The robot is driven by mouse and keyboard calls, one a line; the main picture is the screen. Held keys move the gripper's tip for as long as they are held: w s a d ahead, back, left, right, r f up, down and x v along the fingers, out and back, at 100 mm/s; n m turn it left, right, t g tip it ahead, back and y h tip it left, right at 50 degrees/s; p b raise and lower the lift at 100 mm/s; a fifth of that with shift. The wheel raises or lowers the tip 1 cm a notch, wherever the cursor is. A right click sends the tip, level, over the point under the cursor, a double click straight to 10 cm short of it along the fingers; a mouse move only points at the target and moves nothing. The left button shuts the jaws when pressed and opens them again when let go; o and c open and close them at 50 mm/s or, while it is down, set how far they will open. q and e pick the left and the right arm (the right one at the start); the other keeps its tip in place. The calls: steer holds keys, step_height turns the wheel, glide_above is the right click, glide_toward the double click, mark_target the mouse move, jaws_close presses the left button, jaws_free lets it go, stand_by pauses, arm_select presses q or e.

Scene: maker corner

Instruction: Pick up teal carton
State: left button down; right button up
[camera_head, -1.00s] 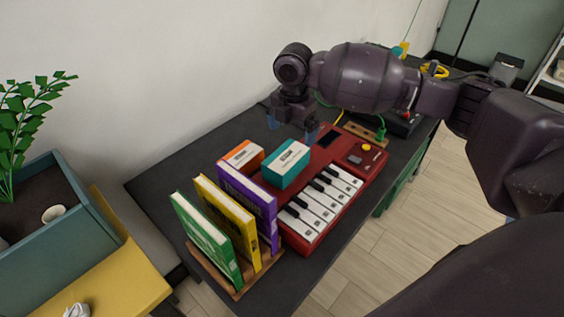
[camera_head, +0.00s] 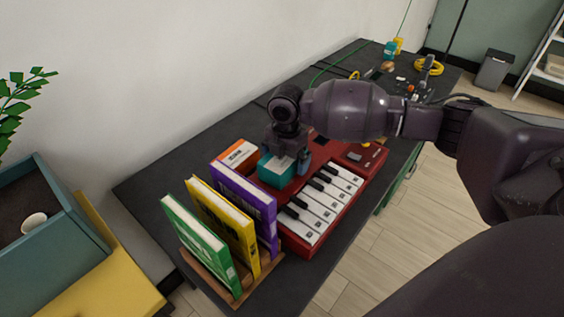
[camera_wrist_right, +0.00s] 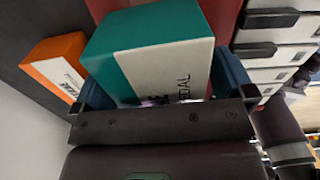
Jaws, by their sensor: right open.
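The teal carton (camera_head: 276,171) with a white label lies on the red keyboard, next to the orange carton. In the right wrist view the teal carton (camera_wrist_right: 150,50) sits between the fingers of my right gripper (camera_wrist_right: 165,88). In the head view my right gripper (camera_head: 287,158) is directly over the carton and hides part of its top. Its fingers are open, one on each side of the carton; I cannot tell whether they touch it. My left gripper does not show.
The red keyboard (camera_head: 299,241) lies under the carton. An orange carton (camera_head: 238,155) is close on the left. Purple (camera_head: 244,204), yellow (camera_head: 222,224) and green (camera_head: 197,240) books stand upright in a wooden rack (camera_head: 206,277) in front. Cables and small parts lie at the table's far end.

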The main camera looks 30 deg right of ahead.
steer(key=shift+r, duration=0.15)
steer(key=c, duration=1.1)
steer(key=shift+r, duration=0.1)
